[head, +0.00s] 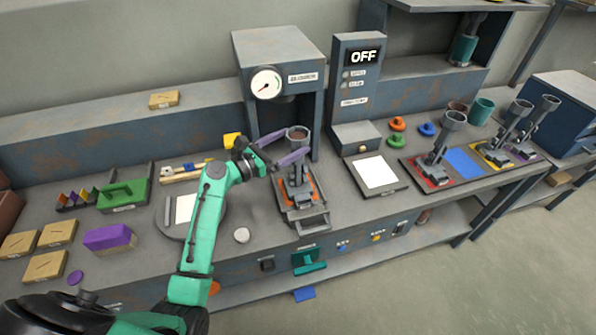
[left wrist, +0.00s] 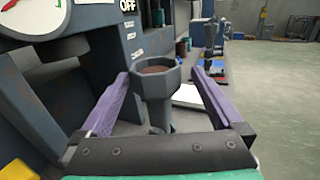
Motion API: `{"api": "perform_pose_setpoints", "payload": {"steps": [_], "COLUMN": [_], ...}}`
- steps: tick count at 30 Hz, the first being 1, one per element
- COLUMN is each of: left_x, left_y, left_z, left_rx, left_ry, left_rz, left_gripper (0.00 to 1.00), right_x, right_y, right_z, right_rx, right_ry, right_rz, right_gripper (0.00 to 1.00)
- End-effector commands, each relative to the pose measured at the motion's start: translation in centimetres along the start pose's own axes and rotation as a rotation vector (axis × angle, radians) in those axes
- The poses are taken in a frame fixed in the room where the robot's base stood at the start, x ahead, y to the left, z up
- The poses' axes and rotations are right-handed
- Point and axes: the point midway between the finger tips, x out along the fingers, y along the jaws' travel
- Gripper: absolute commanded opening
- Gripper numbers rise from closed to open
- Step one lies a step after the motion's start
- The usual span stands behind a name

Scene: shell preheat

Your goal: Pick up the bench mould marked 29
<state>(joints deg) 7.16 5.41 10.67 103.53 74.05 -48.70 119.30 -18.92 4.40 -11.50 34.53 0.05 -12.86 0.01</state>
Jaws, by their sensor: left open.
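A grey mould (head: 298,178) with a tall stem and a round cup on top stands upright on an orange-edged plate in front of the gauge press. The cup (left wrist: 155,82) holds brown material. My left gripper (head: 296,142) is open, its two purple fingers either side of the cup; in the left wrist view (left wrist: 160,76) gaps show between cup and fingers. Similar moulds stand at the right: one on a red mat (head: 436,150), others on a yellow mat (head: 494,150) and beside it. I cannot read a 29 on any of them. My right gripper is not in view.
The gauge press (head: 275,55) rises close behind the gripper, with the OFF panel (head: 357,85) to its right. A white pad (head: 376,172) lies right of the mould. A round grey disc (head: 178,222), a green block (head: 124,194) and a purple block (head: 109,238) are left.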

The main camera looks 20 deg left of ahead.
Motion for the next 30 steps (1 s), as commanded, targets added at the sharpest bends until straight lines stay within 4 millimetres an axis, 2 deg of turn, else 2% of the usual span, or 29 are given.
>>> {"api": "perform_pose_setpoints", "payload": {"steps": [2, 6, 8, 11, 16, 20, 21, 24, 30], "left_x": [1.0, 3.8, 4.8, 5.5, 5.5, 5.5, 5.5, 5.5, 5.5], "left_y": [0.0, 0.0, 0.1, 0.0, 0.0, 0.1, 0.1, 0.1, 0.1], "left_z": [0.4, 1.0, 0.6, 0.4, 0.3, 0.3, 0.3, 0.3, 0.4], "left_rx": [0.000, 0.000, 0.000, 0.001, 0.002, 0.002, 0.002, 0.002, 0.003], "left_ry": [-0.001, -0.001, -0.001, 0.000, 0.001, 0.001, 0.001, 0.001, -0.001], "left_rz": [-0.001, -0.002, -0.001, -0.001, -0.001, -0.001, -0.001, -0.001, 0.000], "left_gripper": [1.00, 1.00, 1.00, 1.00, 1.00, 0.50, 0.35, 0.00, 0.00], "right_x": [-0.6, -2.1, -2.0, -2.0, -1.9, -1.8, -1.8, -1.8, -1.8], "right_y": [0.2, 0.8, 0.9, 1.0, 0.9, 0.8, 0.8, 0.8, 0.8], "right_z": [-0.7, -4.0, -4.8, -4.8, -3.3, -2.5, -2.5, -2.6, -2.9], "right_rx": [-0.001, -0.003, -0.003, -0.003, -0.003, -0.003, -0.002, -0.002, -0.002], "right_ry": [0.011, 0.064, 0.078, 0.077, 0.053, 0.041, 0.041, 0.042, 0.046], "right_rz": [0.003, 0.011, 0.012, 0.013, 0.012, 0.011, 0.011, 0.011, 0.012], "right_gripper": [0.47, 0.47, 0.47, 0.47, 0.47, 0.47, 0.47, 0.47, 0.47]}}
